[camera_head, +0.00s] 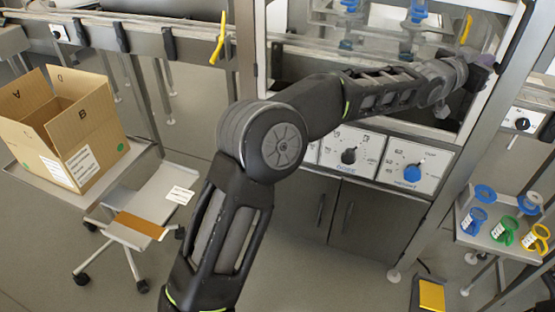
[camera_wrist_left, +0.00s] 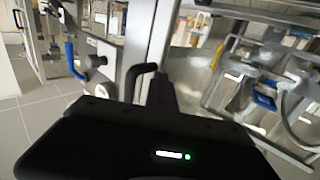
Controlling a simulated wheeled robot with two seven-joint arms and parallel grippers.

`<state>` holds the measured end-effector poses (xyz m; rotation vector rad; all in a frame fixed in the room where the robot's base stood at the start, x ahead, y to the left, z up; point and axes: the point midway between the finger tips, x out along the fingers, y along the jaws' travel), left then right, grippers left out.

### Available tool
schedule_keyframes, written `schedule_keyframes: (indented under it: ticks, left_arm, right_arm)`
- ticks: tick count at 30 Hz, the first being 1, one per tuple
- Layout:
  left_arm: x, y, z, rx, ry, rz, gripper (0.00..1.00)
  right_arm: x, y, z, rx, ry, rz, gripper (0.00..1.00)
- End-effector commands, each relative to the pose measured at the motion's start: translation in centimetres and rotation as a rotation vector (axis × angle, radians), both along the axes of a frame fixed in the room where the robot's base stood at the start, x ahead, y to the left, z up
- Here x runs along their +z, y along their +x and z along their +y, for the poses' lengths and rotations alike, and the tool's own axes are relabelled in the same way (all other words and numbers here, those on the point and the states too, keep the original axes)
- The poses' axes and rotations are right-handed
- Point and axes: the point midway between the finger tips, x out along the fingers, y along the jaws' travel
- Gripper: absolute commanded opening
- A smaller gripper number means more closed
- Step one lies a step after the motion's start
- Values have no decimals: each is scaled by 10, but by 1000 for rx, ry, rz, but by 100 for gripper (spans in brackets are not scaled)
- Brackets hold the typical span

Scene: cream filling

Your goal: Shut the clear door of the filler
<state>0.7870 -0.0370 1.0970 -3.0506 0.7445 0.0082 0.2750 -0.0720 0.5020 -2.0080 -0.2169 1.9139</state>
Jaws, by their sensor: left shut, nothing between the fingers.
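The filler (camera_head: 352,160) stands at the upper middle of the head view, with dials below its window. Its clear door shows a grey metal frame (camera_head: 487,105) along the right side. My arm hides part of the door, and I cannot tell how far it stands open. My left gripper (camera_head: 484,70) is at this right side of the frame, shut and empty, pointing away from me. In the left wrist view a metal post (camera_wrist_left: 150,35) and a black handle (camera_wrist_left: 140,78) are just ahead of the gripper; contact is unclear. My right gripper is not in view.
An open cardboard box (camera_head: 65,125) sits on a cart at the left. A low shelf (camera_head: 470,232) with several blue, green and yellow rings stands at the lower right. Grey cabinets (camera_head: 375,220) fill the space below the dials. Yellow handles (camera_head: 219,40) hang near the rail.

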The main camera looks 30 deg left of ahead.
Motion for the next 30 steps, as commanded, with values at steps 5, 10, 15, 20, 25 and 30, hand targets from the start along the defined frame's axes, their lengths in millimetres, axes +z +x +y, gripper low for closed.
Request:
schedule_keyframes:
  ticks: [5,10,15,20,25,30]
  left_arm:
    - [13,2,2,4,-14,-25,0]
    - [13,2,2,5,-14,-25,0]
    - [14,1,3,5,-14,-25,0]
    - [14,-5,6,5,-14,-27,0]
    - [14,-25,16,6,-14,-27,0]
    - [12,-53,30,5,-11,-21,0]
  right_arm:
    - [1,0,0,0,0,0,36]
    - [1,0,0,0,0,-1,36]
    - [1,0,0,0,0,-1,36]
    - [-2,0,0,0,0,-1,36]
    - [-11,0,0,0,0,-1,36]
    - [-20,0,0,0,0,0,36]
